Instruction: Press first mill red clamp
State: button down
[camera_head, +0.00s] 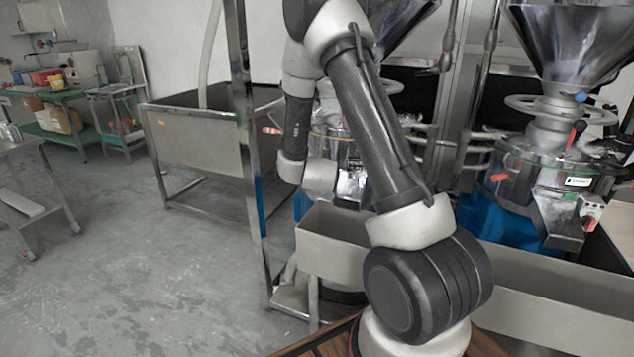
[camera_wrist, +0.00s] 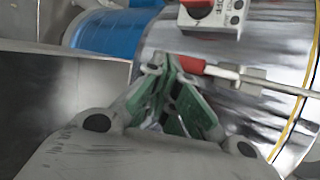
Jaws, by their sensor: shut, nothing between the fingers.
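In the wrist view, my gripper (camera_wrist: 168,68) is shut and empty, with its green-padded fingers together. The red clamp (camera_wrist: 191,66) lies just right of the fingertips, at the end of a pale metal rod. The tips overlap its left end in the picture, but I cannot tell whether they touch it. The clamp is against the shiny steel drum of the first mill (camera_wrist: 275,40). In the head view, my arm covers much of this mill, and its clamp and my fingertips cannot be made out.
A switch box (camera_wrist: 212,14) with a red knob sits just above the clamp. A blue part (camera_wrist: 108,34) and a steel trough wall (camera_wrist: 60,92) lie to the left. In the head view, the trough (camera_head: 335,240) runs below, and a second mill (camera_head: 540,170) stands right.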

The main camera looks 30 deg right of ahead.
jog(key=shift+w+d+f+t+h, duration=0.25)
jog(key=shift+w+d+f, duration=0.1)
jog(key=shift+d+f, duration=0.25)
jog(key=shift+w+d+f+t+h, duration=0.25)
jog(key=shift+w+d+f, duration=0.1)
jog(key=shift+d+f, duration=0.25)
